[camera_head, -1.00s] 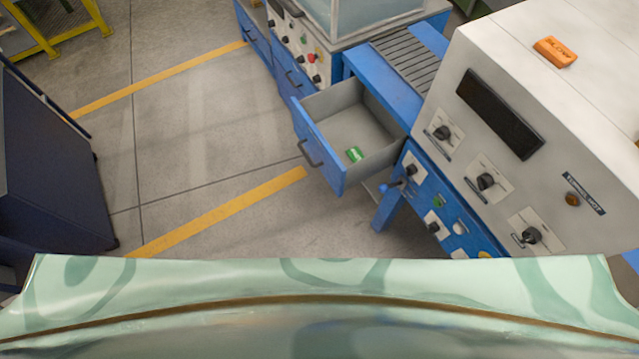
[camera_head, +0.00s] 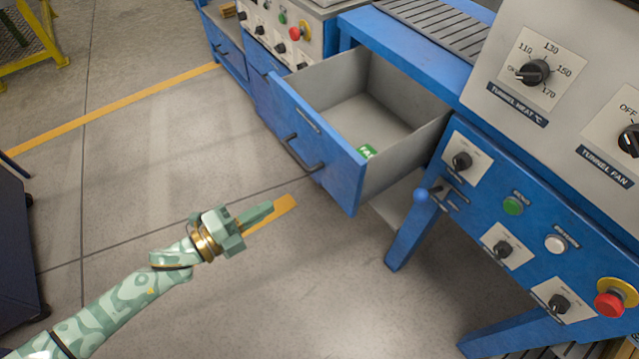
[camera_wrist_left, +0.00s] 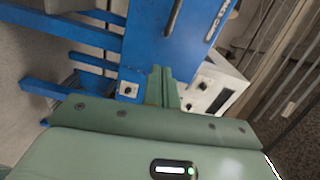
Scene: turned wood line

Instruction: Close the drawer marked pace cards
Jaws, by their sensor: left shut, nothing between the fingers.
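The blue drawer (camera_head: 318,160) stands pulled open from the blue bench, its grey inside showing. A dark bar handle (camera_head: 300,153) is on its front, with a small label above it that I cannot read in the head view. A green item (camera_head: 366,152) lies inside. My left gripper (camera_head: 262,213) is shut and empty, in front of the drawer and apart from it, left of and below the handle in the picture. In the left wrist view the shut fingers (camera_wrist_left: 161,86) point toward the blue drawer front (camera_wrist_left: 150,40), with part of its handle (camera_wrist_left: 173,16). My right gripper is not in view.
A control panel (camera_head: 520,215) with knobs and a red stop button (camera_head: 609,304) is right of the drawer. The floor (camera_head: 170,150) before the drawer is clear. A dark cabinet (camera_head: 15,260) is at left.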

